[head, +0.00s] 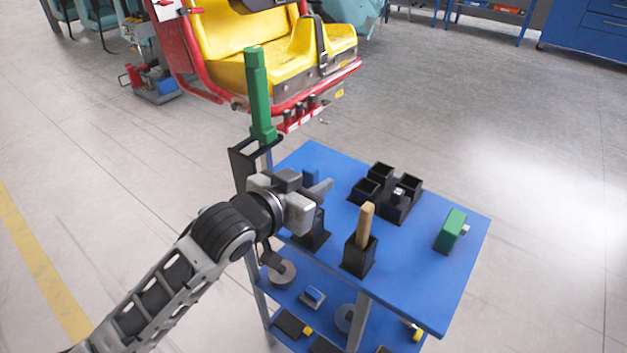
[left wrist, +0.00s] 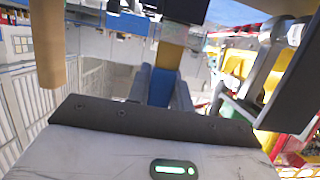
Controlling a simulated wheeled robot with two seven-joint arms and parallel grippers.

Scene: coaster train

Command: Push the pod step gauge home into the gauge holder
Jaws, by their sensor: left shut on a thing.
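The pod step gauge has a blue grip (left wrist: 160,88) with a yellow length (left wrist: 171,56) beyond it. Its blue top also shows in the head view (head: 311,177). My left gripper (head: 308,187) is shut on the blue grip; its fingers show on both sides of it in the wrist view (left wrist: 160,95). The black gauge holder (head: 313,236) stands on the blue cart top just below the gripper, partly hidden by it. In the wrist view the yellow length meets a black block (left wrist: 185,8), seemingly this holder, with some yellow still showing. How deep it sits is hidden. My right gripper is not seen.
A black holder (head: 359,257) with a wooden handle (head: 365,224) stands close on the right. A tall green bar (head: 258,90) rises from a black bracket at the cart's left corner. Black bins (head: 367,190) and a green block (head: 451,230) are on the blue cart (head: 420,285).

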